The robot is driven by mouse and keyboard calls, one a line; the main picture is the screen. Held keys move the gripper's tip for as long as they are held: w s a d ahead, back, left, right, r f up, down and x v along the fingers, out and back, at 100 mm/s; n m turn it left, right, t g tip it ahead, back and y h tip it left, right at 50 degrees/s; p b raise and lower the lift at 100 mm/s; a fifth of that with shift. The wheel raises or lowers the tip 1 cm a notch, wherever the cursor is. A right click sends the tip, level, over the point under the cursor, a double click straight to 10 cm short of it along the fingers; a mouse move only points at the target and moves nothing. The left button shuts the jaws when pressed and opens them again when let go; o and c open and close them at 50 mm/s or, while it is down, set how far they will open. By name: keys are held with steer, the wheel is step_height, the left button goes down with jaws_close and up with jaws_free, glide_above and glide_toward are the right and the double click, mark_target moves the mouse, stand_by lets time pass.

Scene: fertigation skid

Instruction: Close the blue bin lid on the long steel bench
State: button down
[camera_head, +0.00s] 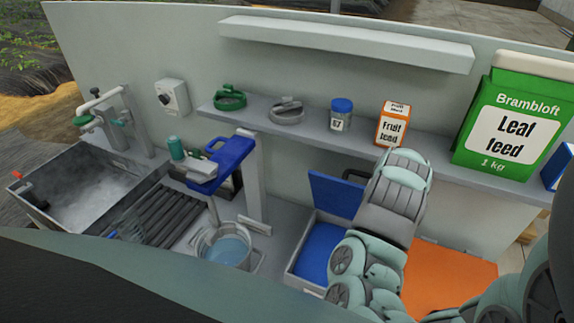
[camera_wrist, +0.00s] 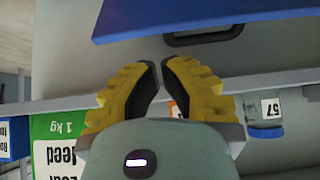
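The blue lid (camera_head: 333,196) stands raised, tilted up at the back of its bin (camera_head: 313,258) on the steel bench, so the bin is open and its blue inside shows. The bin's right part is hidden by my arm. In the wrist view, which is upside down, the blue lid (camera_wrist: 185,14) crosses the top, beyond my fingertips. My gripper (camera_wrist: 161,67) has its yellow fingers brought together at the tips, with only a thin gap and nothing held. It appears apart from the lid. The fingers are not visible in the head view.
A dark handle (camera_wrist: 205,37) is beside the lid's edge. A wall shelf (camera_head: 370,145) above holds a jar (camera_head: 341,115), a feed box (camera_head: 393,124) and a big green box (camera_head: 510,125). Left are a bucket (camera_head: 227,250) and sink (camera_head: 75,185); right is an orange surface (camera_head: 450,278).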

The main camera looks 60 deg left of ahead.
steer(key=shift+p+x, duration=1.2)
steer(key=shift+x, duration=1.45)
steer(key=shift+p+x, duration=0.35)
steer(key=shift+x, duration=0.55)
steer(key=shift+d, duration=0.1)
